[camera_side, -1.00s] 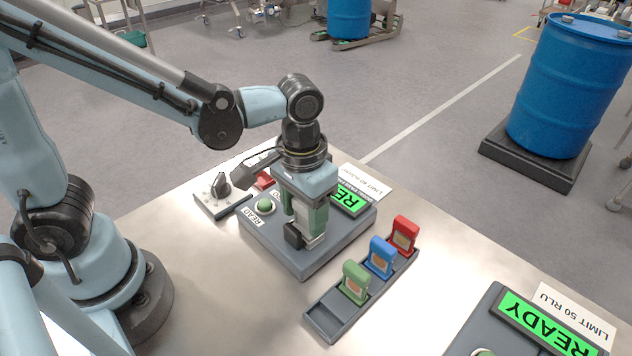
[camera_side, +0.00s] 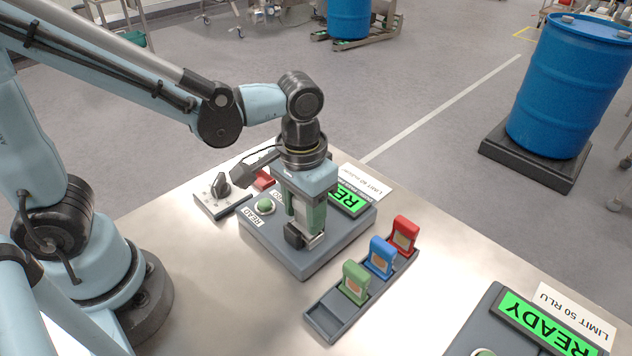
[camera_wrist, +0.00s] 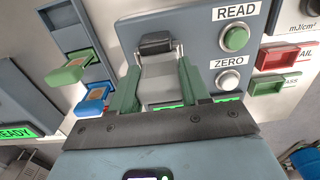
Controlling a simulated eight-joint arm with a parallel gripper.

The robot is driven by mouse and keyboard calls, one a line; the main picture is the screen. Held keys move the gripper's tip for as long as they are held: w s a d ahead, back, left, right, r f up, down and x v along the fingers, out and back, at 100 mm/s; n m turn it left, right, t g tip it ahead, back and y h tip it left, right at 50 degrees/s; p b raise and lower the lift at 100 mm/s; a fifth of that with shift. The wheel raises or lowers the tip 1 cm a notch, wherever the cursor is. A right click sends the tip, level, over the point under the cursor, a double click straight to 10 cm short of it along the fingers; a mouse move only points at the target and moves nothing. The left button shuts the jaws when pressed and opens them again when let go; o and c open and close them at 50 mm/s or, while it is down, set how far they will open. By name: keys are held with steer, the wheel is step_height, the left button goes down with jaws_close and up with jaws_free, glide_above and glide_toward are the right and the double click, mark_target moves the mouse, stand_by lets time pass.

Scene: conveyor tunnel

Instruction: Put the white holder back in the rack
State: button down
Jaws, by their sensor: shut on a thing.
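My gripper (camera_side: 306,228) points down over the near side of the grey reader (camera_side: 340,240). Its green fingers (camera_wrist: 158,88) are closed on a pale piece (camera_wrist: 160,72) that looks like the white holder; it is mostly hidden in the side view. A black block (camera_wrist: 155,43) is just beyond it. I cannot tell whether the piece is still seated in the reader. The dark rack (camera_side: 328,318) lies right of the reader. It bears a green holder (camera_side: 355,282), a blue holder (camera_side: 381,257) and a red holder (camera_side: 404,234); its near end is empty.
A second reader (camera_side: 500,310) with a READY screen is at the lower right. A knob box (camera_side: 218,190) is left of the first reader. READ and ZERO buttons (camera_wrist: 229,80) are close to my fingers. Bare metal table lies in front of the rack.

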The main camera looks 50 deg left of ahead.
steer(key=shift+r, duration=1.35)
steer(key=shift+r, duration=0.1)
steer(key=shift+r, duration=1.65)
steer(key=w+a+r, duration=0.2)
steer(key=a, duration=0.3)
steer(key=w+a+r, duration=0.2)
steer(key=a+r, duration=0.1)
steer(key=a, duration=0.3)
steer(key=shift+w+a, duration=0.25)
steer(key=shift+r, duration=0.1)
